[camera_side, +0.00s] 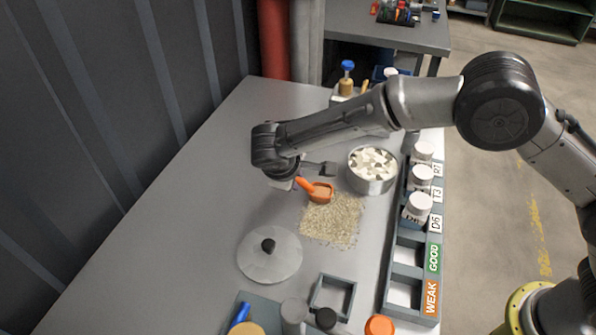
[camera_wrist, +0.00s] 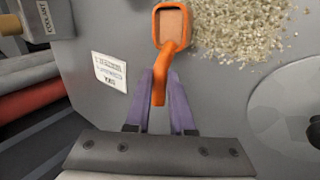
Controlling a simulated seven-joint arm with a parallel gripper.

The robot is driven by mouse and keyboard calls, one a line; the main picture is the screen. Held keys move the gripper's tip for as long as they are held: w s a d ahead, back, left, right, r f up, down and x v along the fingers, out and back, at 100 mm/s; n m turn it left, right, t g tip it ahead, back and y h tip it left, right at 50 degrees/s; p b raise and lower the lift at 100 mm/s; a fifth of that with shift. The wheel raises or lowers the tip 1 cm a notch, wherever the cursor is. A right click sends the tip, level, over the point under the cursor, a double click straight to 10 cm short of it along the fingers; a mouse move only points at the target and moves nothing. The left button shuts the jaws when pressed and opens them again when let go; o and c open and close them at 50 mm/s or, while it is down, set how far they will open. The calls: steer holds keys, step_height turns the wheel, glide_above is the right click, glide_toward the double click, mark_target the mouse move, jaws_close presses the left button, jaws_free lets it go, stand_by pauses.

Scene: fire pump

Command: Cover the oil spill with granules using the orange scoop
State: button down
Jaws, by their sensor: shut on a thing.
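My gripper (camera_side: 299,181) is shut on the handle of the orange scoop (camera_side: 319,193). In the wrist view, the two fingers (camera_wrist: 160,82) close around the handle, and the scoop (camera_wrist: 167,48) points away from the wrist. Its bowl shows a flat tan-brown surface; I cannot tell whether that is a load of granules. Pale granules (camera_side: 332,224) lie in a rough square patch on the grey table, and the scoop is over or at the patch's far edge. The granules (camera_wrist: 240,25) also show beside the scoop in the wrist view. No dark oil is visible.
A round tin (camera_side: 372,184) of white pieces stands right of the scoop. A rack (camera_side: 388,300) with white-capped jars and GOOD and WEAK slots runs along the right edge. A clear disc with a black knob (camera_side: 269,256) lies nearer. The table's left side is clear.

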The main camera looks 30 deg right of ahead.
steer(key=shift+s+a, duration=0.5)
steer(key=shift+s, duration=0.05)
steer(key=shift+f, duration=0.1)
steer(key=shift+w, duration=0.1)
steer(key=shift+w+d, duration=1.35)
steer(key=shift+d, duration=0.1)
step_height(320, 180, up, 6)
steer(key=shift+r, duration=0.2)
